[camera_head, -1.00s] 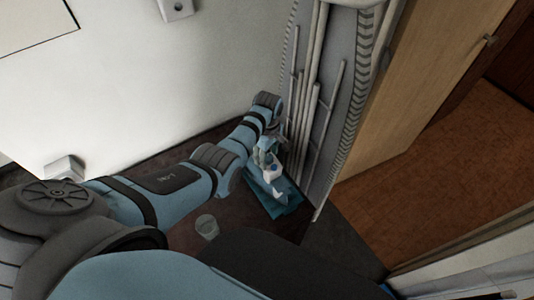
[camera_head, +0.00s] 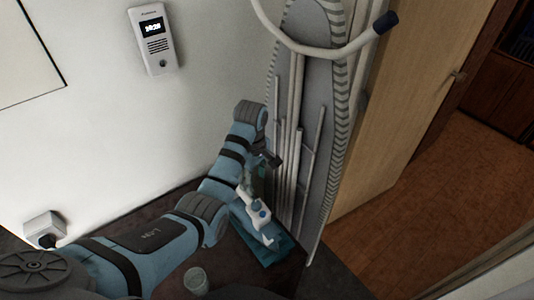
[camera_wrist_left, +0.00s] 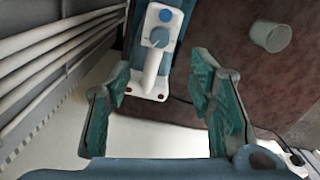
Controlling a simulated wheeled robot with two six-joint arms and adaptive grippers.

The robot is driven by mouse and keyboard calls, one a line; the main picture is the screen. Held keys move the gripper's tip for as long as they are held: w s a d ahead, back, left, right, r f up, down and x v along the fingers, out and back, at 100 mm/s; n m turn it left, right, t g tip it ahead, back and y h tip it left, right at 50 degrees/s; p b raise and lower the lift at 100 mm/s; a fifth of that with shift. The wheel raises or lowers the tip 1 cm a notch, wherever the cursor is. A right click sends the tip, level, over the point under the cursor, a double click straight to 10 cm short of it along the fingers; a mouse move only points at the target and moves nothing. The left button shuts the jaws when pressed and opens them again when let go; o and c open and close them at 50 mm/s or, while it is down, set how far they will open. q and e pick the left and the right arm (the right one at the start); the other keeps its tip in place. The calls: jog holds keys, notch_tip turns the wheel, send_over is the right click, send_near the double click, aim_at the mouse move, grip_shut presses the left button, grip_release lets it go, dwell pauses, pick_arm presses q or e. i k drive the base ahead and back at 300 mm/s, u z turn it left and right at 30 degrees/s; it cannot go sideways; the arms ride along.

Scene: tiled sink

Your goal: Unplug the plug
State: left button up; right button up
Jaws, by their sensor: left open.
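A black plug (camera_head: 46,240) sits at a white wall socket (camera_head: 43,226) at the lower left of the head view, partly hidden by my left arm. My left gripper (camera_head: 268,160) is far from it, to the right by the ironing board. In the left wrist view the gripper (camera_wrist_left: 166,100) is open with nothing held. A white iron with blue controls (camera_wrist_left: 155,50) shows beyond and between its fingers. It also shows in the head view (camera_head: 254,205). A dark cable (camera_wrist_left: 240,120) runs right from near the iron to a small black piece (camera_wrist_left: 296,158).
The iron rests on a teal mat (camera_head: 268,252) on a dark brown tabletop (camera_head: 232,262). A clear cup (camera_head: 196,280) stands on the table. The striped ironing board (camera_head: 318,90) stands upright at the right. An intercom (camera_head: 154,40) hangs on the wall.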

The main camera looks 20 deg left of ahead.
aim_at(47, 242)
jog(key=u, duration=0.05)
jog(key=k, duration=1)
jog(key=z, duration=0.05)
